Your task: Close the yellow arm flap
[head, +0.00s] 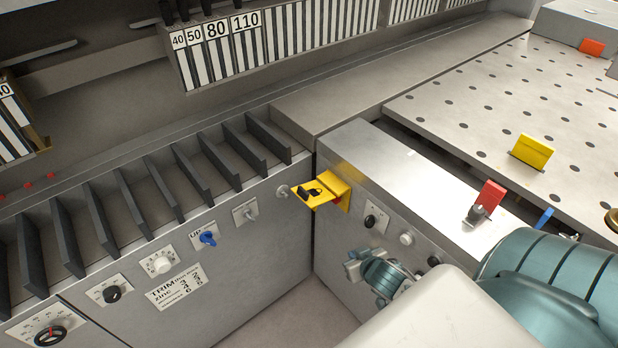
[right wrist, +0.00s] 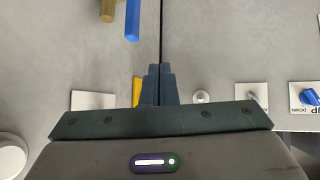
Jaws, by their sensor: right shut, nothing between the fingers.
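The yellow arm flap (head: 318,192) is mounted near the top corner of the right-hand metal block. Its plate sticks out to the left, across the gap between the two cabinets, with a dark slot and black piece on it. A yellow strip (right wrist: 137,88) shows beside my fingers in the right wrist view, mostly hidden; it appears to be part of the flap. My right gripper (head: 352,270) is below and right of the flap in the head view, apart from it, in front of the block. Its fingers (right wrist: 158,82) are shut and empty. My left gripper is not in view.
Blue switch (head: 207,238), dials and a label line the left cabinet front. Knobs (head: 406,239) sit on the right block's face. A red tab (head: 489,196) and yellow tab (head: 533,152) stand on top at right. Dark slotted dividers (head: 218,160) stand at left.

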